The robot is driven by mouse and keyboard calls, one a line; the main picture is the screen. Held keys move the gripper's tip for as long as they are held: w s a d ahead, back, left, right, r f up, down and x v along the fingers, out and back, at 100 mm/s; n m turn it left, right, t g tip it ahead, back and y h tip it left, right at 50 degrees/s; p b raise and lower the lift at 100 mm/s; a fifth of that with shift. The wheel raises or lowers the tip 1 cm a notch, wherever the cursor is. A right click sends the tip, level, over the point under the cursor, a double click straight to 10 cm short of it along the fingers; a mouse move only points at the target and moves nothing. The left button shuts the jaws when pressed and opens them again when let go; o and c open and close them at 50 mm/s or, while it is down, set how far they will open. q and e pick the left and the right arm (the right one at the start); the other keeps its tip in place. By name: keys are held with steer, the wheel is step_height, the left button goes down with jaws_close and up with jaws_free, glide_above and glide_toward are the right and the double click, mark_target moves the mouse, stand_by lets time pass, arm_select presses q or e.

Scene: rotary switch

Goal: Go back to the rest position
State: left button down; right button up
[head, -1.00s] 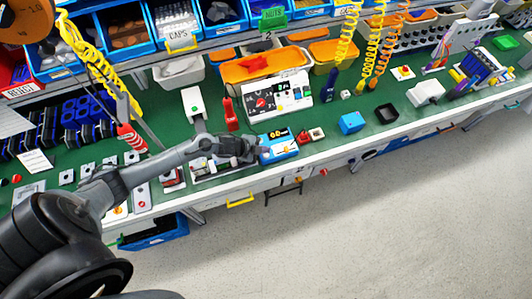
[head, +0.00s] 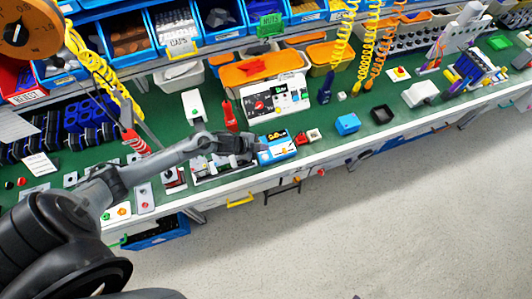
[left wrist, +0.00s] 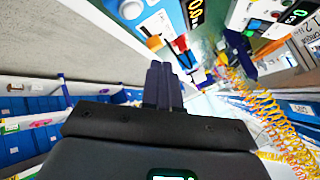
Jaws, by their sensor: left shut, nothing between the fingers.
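My left gripper (head: 246,146) reaches in from the left over the front of the bench. Its two fingers are shut and empty, and they also show in the left wrist view (left wrist: 162,85). In the head view the fingertips are just left of a blue box (head: 278,148) with a dark display. I cannot tell the exact gap between them. The blue box also shows at the top of the left wrist view (left wrist: 178,18). A white panel (head: 284,105) with a display, knobs and buttons stands behind the box. My right gripper is not in view.
The green bench top (head: 335,108) holds a red bottle (head: 230,116), a small blue block (head: 347,124) and a black tray (head: 382,113). Yellow coiled hoses (head: 347,35) hang above. Parts bins line the back. The floor in front (head: 400,210) is clear.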

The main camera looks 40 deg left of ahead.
arm_select(q)
steer(key=shift+s, duration=0.1)
steer(key=s+d+f, duration=0.2)
steer(key=s+f, duration=0.2)
steer(key=s+d+r+n, duration=0.4)
steer(key=s+d, duration=0.5)
steer(key=d, duration=0.5)
steer(key=s+a+r+n+g+y, duration=0.25)
steer(key=s+r+n, duration=0.2)
steer(key=r, duration=0.25)
steer(key=s+a+r+n+g+y, duration=0.1)
steer(key=s+a+r+n+g, duration=0.3)
steer(key=r, duration=0.4)
step_height(320, 180, up, 12)
steer(key=t+p, duration=0.1)
steer(key=p, duration=1.2)
steer(key=shift+s+d+r+m+t+p, duration=0.15)
steer(key=shift+s+d+m+t+p, duration=0.2)
steer(key=shift+s+d, duration=0.1)
